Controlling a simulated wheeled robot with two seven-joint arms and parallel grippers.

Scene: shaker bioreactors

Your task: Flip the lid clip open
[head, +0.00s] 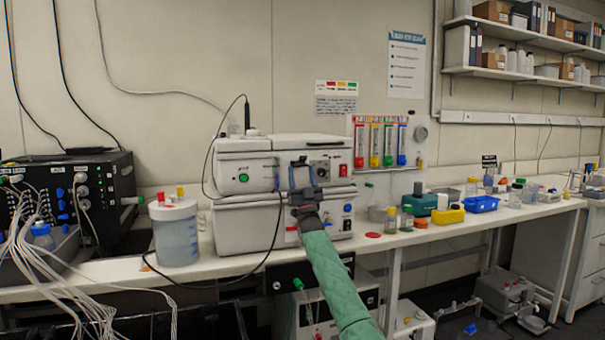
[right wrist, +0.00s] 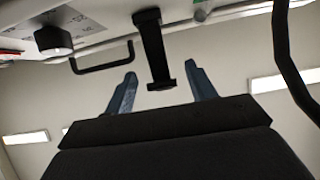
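The white shaker bioreactor (head: 240,163) stands on the bench, its lid (head: 262,144) shut as far as I can see. In the right wrist view the lid clip (right wrist: 153,50) is a black upright strap with a wider bar at each end. My right gripper (head: 302,172) is in front of the machine's face; it also shows in the right wrist view (right wrist: 160,72). Its two blue fingers are apart, one on each side of the clip, with gaps to both. In the head view the gripper hides most of the clip. My left gripper is out of view.
A black handle (right wrist: 103,58) and a black knob (right wrist: 53,40) are beside the clip. A cable (head: 208,165) hangs down the machine's left side. A lidded jar (head: 176,235) stands left, a red cap (head: 374,235) lies right. Tube racks (head: 380,142) hang behind.

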